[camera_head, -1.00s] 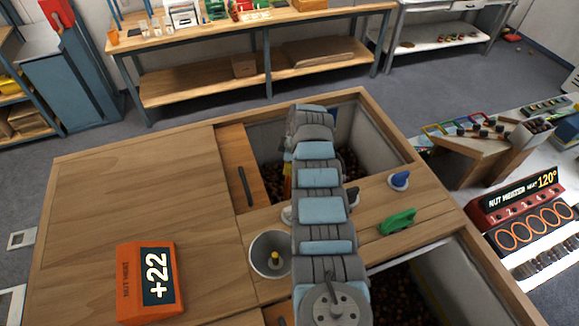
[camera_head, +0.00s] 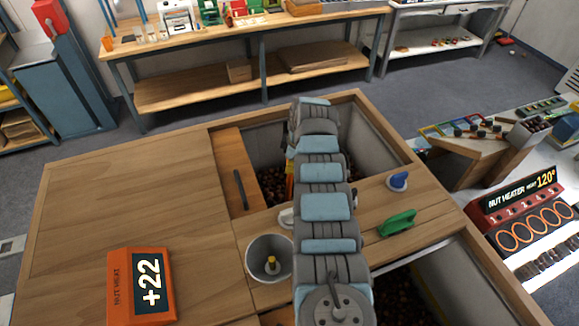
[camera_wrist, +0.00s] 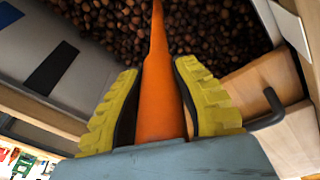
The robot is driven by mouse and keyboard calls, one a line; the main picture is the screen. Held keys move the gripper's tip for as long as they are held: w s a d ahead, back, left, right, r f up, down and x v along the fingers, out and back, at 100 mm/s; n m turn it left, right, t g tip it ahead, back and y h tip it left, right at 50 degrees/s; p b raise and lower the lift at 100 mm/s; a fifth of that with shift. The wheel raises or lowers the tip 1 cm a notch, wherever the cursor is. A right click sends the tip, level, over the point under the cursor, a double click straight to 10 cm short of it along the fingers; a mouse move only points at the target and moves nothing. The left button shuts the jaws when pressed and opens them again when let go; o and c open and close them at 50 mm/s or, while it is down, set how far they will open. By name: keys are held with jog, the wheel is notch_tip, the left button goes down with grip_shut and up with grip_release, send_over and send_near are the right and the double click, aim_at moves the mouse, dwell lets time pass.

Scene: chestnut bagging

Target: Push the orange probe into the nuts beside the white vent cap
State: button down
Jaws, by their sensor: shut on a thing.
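The orange probe (camera_wrist: 160,100) is a long tapering rod held between the yellow ribbed fingers of my gripper (camera_wrist: 157,72). In the wrist view its narrow end runs to the top edge, over the dark brown nuts (camera_wrist: 98,28). Its tip is out of the picture, so I cannot tell whether it touches the nuts. In the head view my arm covers most of the gripper. A sliver of orange (camera_head: 289,180) shows at the arm's left, in the far bin with the nuts (camera_head: 270,184). A white piece (camera_head: 286,217) sits on the wood, partly behind my arm; I cannot tell whether it is the vent cap.
The far bin has pale walls (camera_head: 378,150) and a wooden lid (camera_head: 238,170) with a dark handle at its left. A blue knob (camera_head: 398,180), a green handle (camera_head: 397,223) and a grey cup (camera_head: 257,274) stand nearby. An orange +22 display (camera_head: 125,290) sits on the tabletop.

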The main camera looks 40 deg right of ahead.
jog(key=shift+r, duration=0.1)
jog(key=shift+w+r+p, duration=0.1)
jog(key=shift+r+p, duration=0.7)
jog(key=shift+r, duration=1.8)
jog(key=shift+w+v, duration=0.2)
jog(key=shift+v, duration=0.75)
jog(key=shift+w+v, duration=0.2)
jog(key=shift+v, duration=0.75)
jog(key=shift+w+v, duration=0.2)
jog(key=shift+v, duration=0.75)
jog(key=shift+r, duration=0.15)
jog(key=w+v, duration=0.2)
jog(key=v, duration=0.8)
jog(key=shift+r+p, duration=0.3)
jog(key=shift+r, duration=0.2)
jog(key=shift+a+r, duration=0.15)
